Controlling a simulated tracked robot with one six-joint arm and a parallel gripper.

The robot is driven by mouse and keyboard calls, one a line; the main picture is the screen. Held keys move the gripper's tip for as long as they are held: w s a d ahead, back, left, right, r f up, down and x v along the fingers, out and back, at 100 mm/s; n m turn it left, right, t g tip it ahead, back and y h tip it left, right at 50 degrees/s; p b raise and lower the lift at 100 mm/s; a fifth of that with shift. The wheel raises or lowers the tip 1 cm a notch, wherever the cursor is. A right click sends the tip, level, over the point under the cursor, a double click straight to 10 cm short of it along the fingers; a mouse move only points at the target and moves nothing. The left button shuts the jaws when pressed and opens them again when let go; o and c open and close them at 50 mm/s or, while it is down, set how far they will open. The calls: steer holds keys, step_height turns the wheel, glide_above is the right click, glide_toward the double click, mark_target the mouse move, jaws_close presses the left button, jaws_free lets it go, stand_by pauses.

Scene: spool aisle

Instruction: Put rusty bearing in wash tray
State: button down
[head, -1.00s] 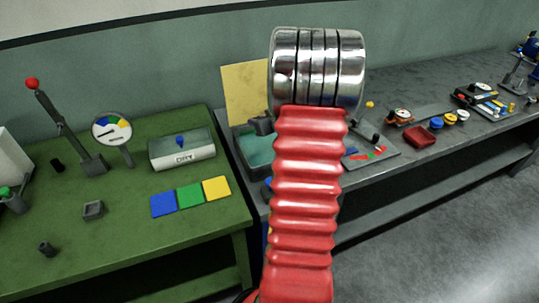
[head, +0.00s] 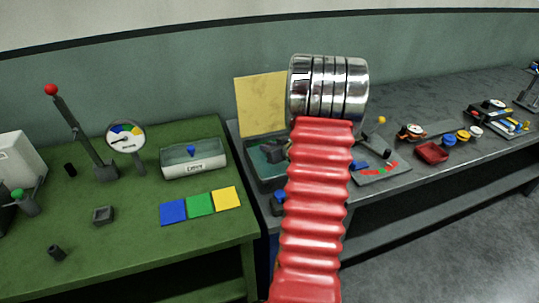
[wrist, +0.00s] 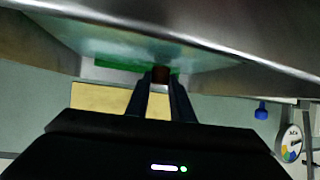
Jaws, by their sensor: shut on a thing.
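A dark grey tray with a teal inside, which looks like the wash tray (head: 262,181), stands at the left end of the grey bench. My gripper (head: 270,152) shows as a dark shape over this tray, partly hidden by my arm. In the wrist view my gripper (wrist: 160,86) is shut on a small dark reddish-brown piece, the rusty bearing (wrist: 161,74). Only part of the bearing shows between the fingertips. I cannot tell whether it touches the tray.
A yellow board (head: 260,103) stands behind the tray. A red dish (head: 431,153) and other parts lie to the right.

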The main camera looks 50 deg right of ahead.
steer(key=shift+f, duration=1.9)
steer(key=shift+f, duration=0.1)
steer(key=c, duration=1.5)
jaws_free()
steer(key=shift+c, duration=0.2)
steer(key=shift+s+a+r, duration=0.15)
steer(key=shift+s+r, duration=0.25)
steer(key=shift+s, duration=0.05)
steer(key=v, duration=1.1)
steer(key=shift+a, duration=0.1)
